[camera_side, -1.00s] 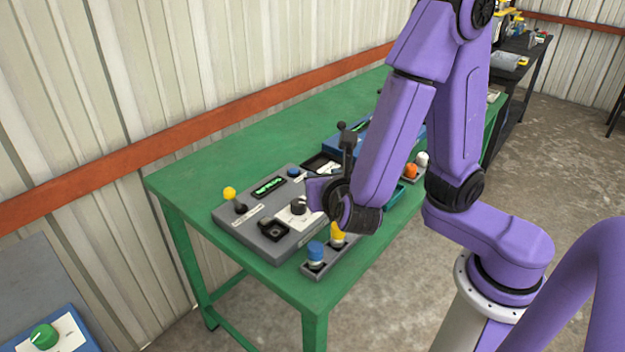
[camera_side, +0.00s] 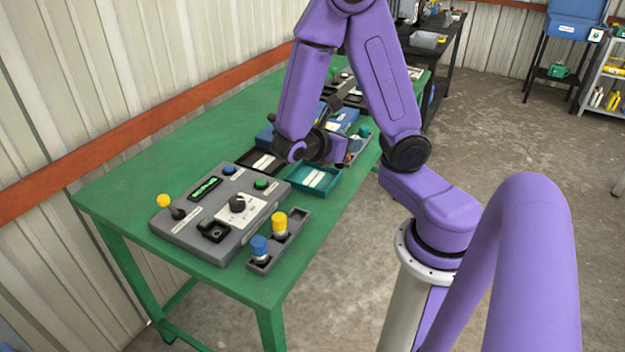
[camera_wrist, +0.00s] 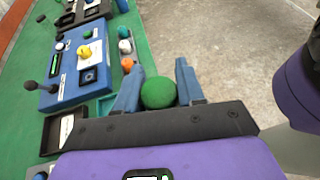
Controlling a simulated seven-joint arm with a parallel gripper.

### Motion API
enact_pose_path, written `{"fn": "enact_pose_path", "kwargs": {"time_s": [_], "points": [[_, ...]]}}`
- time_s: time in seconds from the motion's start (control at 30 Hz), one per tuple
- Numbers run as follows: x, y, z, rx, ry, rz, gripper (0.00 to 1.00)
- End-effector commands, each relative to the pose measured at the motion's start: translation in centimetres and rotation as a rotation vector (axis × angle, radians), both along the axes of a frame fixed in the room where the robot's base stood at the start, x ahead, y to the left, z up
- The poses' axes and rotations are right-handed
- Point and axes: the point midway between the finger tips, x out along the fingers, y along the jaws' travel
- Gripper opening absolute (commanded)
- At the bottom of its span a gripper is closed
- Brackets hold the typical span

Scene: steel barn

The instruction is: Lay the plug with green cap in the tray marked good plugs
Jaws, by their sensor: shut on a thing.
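My gripper (camera_wrist: 158,85) is shut on the plug with green cap. Its round green cap (camera_wrist: 158,93) shows between the two blue fingers in the wrist view; the plug's body is hidden. In the side view my gripper (camera_side: 340,150) is over the bench's front side, just beyond a teal tray, and the held plug cannot be made out. The teal tray (camera_side: 334,186) holds a white label strip. A black tray (camera_side: 243,172), also with a white strip, lies to its left. The writing on both is too small to read.
A grey console (camera_side: 180,232) and a rack with blue (camera_side: 259,246) and yellow (camera_side: 280,224) capped plugs stand at the near end. A blue console (camera_wrist: 75,70) and plugs with orange (camera_wrist: 127,64), white (camera_wrist: 125,46) and green (camera_wrist: 122,32) caps stand beyond the trays.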

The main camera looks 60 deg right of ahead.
Motion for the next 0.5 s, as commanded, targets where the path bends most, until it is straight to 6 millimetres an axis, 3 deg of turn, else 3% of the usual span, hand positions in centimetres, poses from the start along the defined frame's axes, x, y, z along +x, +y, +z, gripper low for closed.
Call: {"fn": "enact_pose_path", "kwargs": {"time_s": [0.17,0.5], "points": [[-1.0,-1.2,-0.2,-0.004,0.0,-0.092,0.08],[0.7,-2.2,-1.1,-0.004,0.001,-0.093,0.08]]}}
